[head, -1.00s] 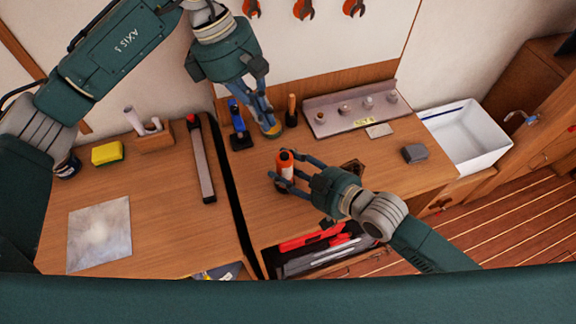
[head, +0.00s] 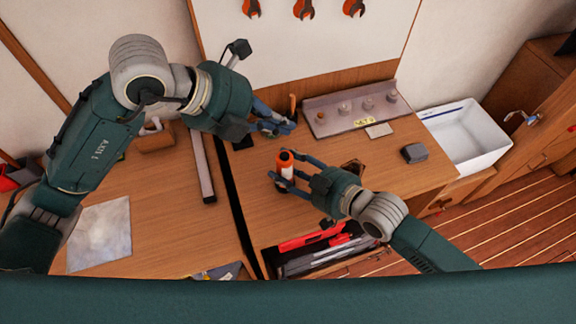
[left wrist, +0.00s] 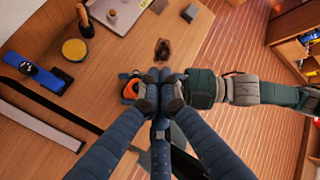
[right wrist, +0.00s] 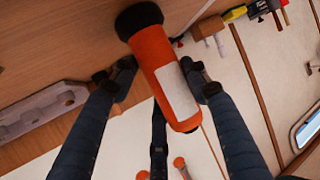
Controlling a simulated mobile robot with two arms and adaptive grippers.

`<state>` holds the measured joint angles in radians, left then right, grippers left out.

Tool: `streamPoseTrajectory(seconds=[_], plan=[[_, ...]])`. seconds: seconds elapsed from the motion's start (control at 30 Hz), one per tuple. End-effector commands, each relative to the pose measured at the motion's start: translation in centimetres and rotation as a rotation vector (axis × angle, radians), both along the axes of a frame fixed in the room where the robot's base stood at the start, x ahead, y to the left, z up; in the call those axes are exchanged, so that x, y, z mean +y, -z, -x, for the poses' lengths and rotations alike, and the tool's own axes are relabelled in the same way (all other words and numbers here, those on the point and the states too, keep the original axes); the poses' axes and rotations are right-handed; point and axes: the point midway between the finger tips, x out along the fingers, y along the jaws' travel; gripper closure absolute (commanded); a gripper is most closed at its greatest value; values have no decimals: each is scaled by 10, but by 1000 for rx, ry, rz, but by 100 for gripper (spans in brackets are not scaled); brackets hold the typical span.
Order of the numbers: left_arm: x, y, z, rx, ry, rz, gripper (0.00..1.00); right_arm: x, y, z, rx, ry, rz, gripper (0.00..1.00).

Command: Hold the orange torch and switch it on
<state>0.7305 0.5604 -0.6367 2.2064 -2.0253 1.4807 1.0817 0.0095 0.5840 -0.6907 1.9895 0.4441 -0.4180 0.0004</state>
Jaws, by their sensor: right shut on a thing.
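The orange torch (head: 285,163) stands roughly upright in the head view, above or on the right-hand bench; I cannot tell whether it touches the wood. My right gripper (head: 283,183) is shut around its body. The right wrist view shows its orange body (right wrist: 160,62), white label and black end between the fingers. My left gripper (head: 290,122) is empty, behind the torch and higher in the head picture. Its fingertips (left wrist: 160,88) are drawn together in the left wrist view and partly cover the torch (left wrist: 130,90). I cannot make out the switch.
A grey rack (head: 350,112) with several knobs stands at the bench's back. A grey block (head: 414,153) and a white bin (head: 465,137) are to the right. An open drawer (head: 310,250) with tools is in front. A blue object (left wrist: 38,76) lies near a long bar (left wrist: 40,125).

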Motion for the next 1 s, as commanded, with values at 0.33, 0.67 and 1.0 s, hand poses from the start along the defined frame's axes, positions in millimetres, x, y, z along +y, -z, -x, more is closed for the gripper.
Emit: streamPoseTrajectory(seconds=[0.33,0.67,1.0], plan=[[1,4,2,63,-130,79,100,0,0,0,1,0,-1,89],[1,49,3,64,-128,76,100,0,0,0,1,0,-1,89],[1,80,2,60,-127,76,100,0,0,0,1,-1,-1,89]])
